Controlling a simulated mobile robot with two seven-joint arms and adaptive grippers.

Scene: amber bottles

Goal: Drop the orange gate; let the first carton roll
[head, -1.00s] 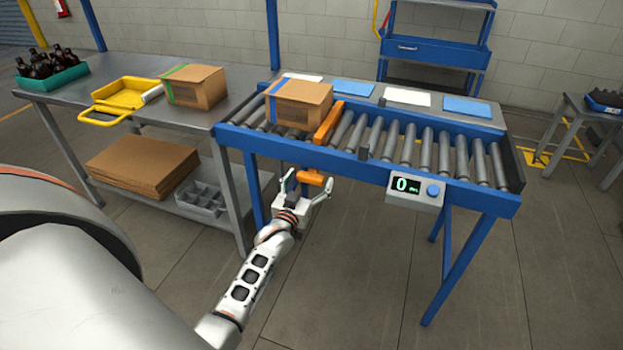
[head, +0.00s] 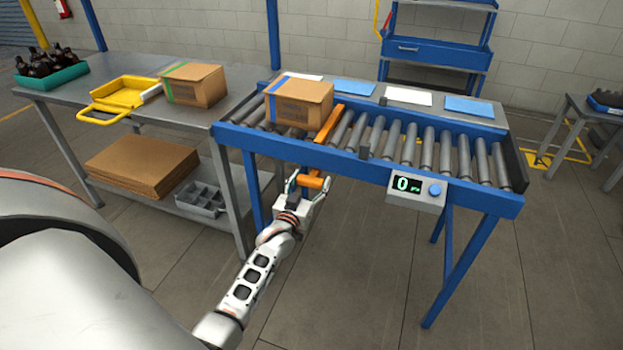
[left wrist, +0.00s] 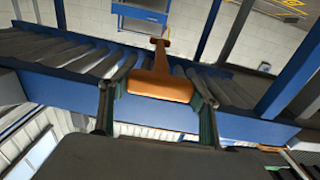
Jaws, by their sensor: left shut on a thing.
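The orange gate (head: 329,124) stands up across the rollers of the blue conveyor (head: 368,177). Its orange handle (head: 314,182) sticks out below the conveyor's front rail. My left gripper (head: 310,186) is shut on this handle. In the left wrist view the handle (left wrist: 160,84) lies between my two fingers (left wrist: 158,100). A brown carton (head: 300,101) with a blue stripe rests on the rollers just left of the gate. My right gripper is not in view.
Another carton (head: 194,85) with green tape and a yellow tray (head: 126,95) sit on the grey bench at left. A counter box (head: 415,191) showing 0 hangs on the conveyor's front. The rollers right of the gate are clear.

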